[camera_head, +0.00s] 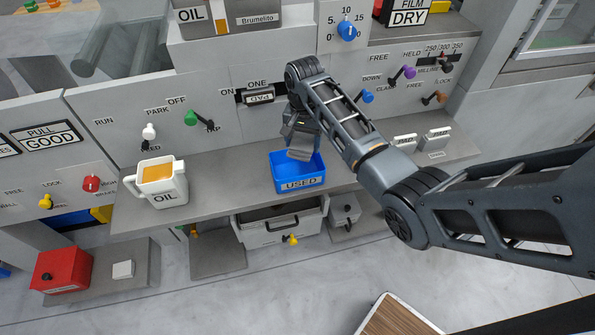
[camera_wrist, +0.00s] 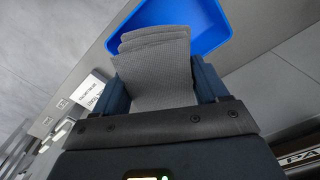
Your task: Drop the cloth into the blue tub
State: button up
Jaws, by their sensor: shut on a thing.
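The blue tub (camera_head: 298,176), labelled USED, stands on the grey shelf. I cannot tell whether the cloth's lower edge touches the tub.
A white OIL jug (camera_head: 160,182) stands on the shelf to the left. The panel behind carries several levers and knobs, including a green one (camera_head: 191,118). An open drawer (camera_head: 280,224) is below the tub.

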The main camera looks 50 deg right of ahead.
jog(key=o, duration=1)
jog(key=shift+o, duration=0.2)
jog(key=shift+r, duration=3.95)
